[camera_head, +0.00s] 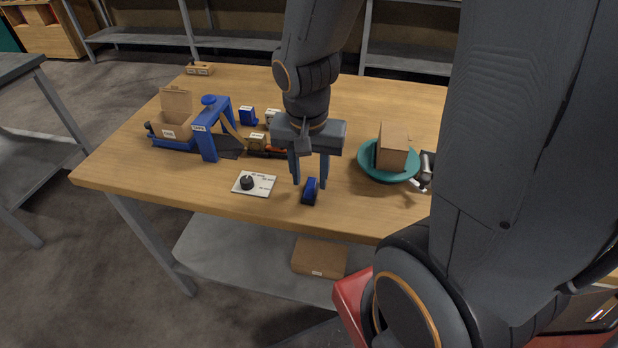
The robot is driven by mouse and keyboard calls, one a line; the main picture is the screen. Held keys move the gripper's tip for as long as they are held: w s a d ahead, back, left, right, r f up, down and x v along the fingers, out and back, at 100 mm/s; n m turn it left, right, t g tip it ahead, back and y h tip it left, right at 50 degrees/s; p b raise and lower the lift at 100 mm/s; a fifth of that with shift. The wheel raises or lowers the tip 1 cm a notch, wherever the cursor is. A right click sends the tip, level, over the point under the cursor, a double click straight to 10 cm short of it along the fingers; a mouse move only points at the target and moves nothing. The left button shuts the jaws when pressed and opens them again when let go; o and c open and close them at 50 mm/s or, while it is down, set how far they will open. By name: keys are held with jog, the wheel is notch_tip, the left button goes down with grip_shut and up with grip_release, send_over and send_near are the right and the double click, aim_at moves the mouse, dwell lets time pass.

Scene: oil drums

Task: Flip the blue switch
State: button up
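The blue switch (311,190) is a small blue rocker on a dark base, near the front edge of the wooden table. My gripper (310,183) points down just above or behind it. Its two fingers are apart, one at each side of the switch in the picture, with nothing held between them. I cannot tell whether a finger touches the switch or how far the tips are above the table.
A white plate with a black knob (247,182) lies left of the switch. A teal bowl (372,168) with a brown box (392,146) stands to the right. A blue press-like frame (207,144) and small parts sit at the left.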

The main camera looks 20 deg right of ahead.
aim_at(311, 194)
notch_tip(311, 194, up, 6)
jog(key=shift+s+a, duration=0.2)
jog(key=shift+s, duration=0.05)
dwell(0.5)
jog(key=f+n, duration=0.2)
jog(key=n, duration=0.1)
jog(key=shift+s+n, duration=0.3)
jog(key=shift+s, duration=0.1)
jog(key=f+n, duration=0.1)
jog(key=n, duration=0.2)
jog(key=shift+s+f+g+y, duration=0.3)
jog(key=shift+f+y, duration=0.05)
jog(key=shift+y, duration=0.05)
jog(key=shift+f+n, duration=0.1)
jog(key=shift+n, duration=0.3)
jog(key=shift+c, duration=0.6)
